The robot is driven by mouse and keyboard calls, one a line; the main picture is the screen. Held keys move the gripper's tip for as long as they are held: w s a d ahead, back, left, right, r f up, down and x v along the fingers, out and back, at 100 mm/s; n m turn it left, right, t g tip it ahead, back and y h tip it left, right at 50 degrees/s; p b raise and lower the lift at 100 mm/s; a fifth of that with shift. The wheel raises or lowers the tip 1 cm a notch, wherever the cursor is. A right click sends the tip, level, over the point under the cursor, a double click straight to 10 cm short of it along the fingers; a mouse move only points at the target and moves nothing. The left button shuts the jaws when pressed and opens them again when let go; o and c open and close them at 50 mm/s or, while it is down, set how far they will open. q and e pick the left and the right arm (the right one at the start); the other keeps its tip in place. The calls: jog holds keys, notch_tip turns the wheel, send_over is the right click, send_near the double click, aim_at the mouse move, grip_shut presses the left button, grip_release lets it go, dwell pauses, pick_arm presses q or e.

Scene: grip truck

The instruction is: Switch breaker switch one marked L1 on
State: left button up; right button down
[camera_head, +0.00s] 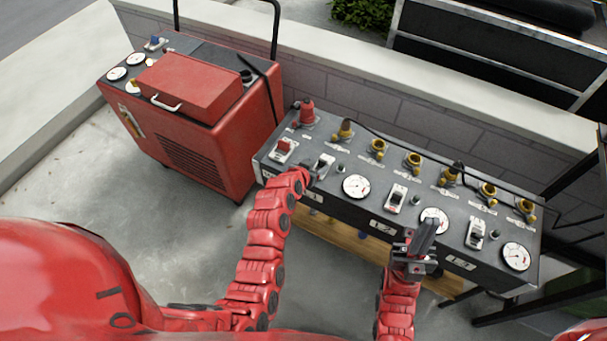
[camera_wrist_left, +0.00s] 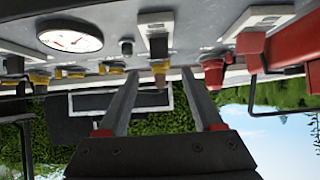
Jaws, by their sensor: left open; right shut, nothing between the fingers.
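The breaker switch marked L1 (camera_head: 325,160) sits on the dark top of the panel box, second from its left end; its mark is too small to read. My left gripper (camera_head: 313,172) is at this switch, partly covering it in the head view. In the left wrist view the switch (camera_wrist_left: 157,28) is upside down, with its plate and lever ahead of the open fingers (camera_wrist_left: 161,72), roughly between them. Contact cannot be told.
A red main switch (camera_head: 283,149) stands left of L1, a round gauge (camera_head: 356,187) to its right. Two more breakers (camera_head: 397,198) (camera_head: 475,233) lie further right. Yellow and red connectors (camera_head: 378,148) with a black cable line the back edge. A red machine (camera_head: 190,110) stands left.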

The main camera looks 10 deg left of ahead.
pick_arm(q)
jog(key=b+v, duration=0.1)
jog(key=v, duration=0.8)
jog(key=shift+b, duration=0.4)
jog(key=shift+s, duration=0.1)
